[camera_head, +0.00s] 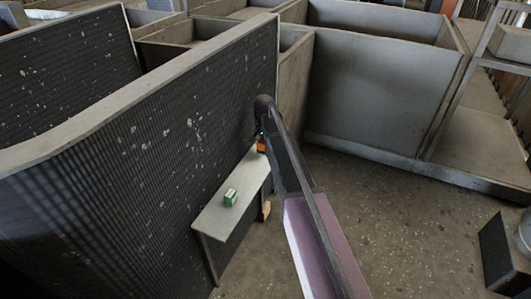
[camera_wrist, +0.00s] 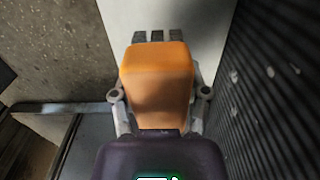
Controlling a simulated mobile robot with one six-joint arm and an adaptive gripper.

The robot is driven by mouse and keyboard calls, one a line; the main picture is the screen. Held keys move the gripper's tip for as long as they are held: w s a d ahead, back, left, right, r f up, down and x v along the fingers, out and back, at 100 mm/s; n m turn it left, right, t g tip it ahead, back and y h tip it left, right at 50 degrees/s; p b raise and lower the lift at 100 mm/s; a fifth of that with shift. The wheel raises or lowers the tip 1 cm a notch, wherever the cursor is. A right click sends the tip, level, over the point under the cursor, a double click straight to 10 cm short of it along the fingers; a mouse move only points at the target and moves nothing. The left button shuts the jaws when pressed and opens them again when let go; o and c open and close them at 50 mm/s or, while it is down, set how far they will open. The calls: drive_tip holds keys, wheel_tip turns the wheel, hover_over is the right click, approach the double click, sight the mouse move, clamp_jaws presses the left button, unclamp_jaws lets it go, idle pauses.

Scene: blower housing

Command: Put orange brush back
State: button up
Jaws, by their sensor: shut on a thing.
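The orange brush (camera_wrist: 157,80) fills the middle of the wrist view as an orange block, with dark grey bristle-like or finger-like pieces showing past its far end. My gripper (camera_wrist: 158,100) is shut on it, with a jaw link on each side. In the head view the orange brush (camera_head: 261,146) shows as a small orange patch under the end of my arm, at the far end of a narrow grey shelf (camera_head: 219,217). My arm hides most of the gripper there. I cannot tell whether the brush touches the shelf.
A dark ribbed wall (camera_head: 150,150) rises along the shelf's left side, close to my gripper. Tall grey partitions (camera_head: 380,80) stand behind. Open concrete floor (camera_head: 390,220) lies to the right.

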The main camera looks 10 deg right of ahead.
drive_tip(key=shift+f, duration=0.15)
drive_tip(key=shift+f+b, duration=1.6)
drive_tip(key=shift+b, duration=0.15)
drive_tip(key=shift+f, duration=0.15)
drive_tip(key=o, duration=1)
drive_tip(key=shift+s+r, duration=0.1)
drive_tip(key=shift+r, duration=0.15)
wheel_tip(320, 180, up, 12)
drive_tip(key=p, duration=1.2)
drive_tip(key=shift+f, duration=0.1)
drive_tip(key=shift+s, duration=0.1)
drive_tip(key=s+n, duration=0.2)
drive_tip(key=s, duration=0.7)
drive_tip(key=s+n, duration=0.2)
drive_tip(key=s, duration=0.8)
drive_tip(key=s+n, duration=0.3)
drive_tip(key=s, duration=0.6)
drive_tip(key=shift+s+d, duration=0.2)
drive_tip(key=shift+s, duration=0.2)
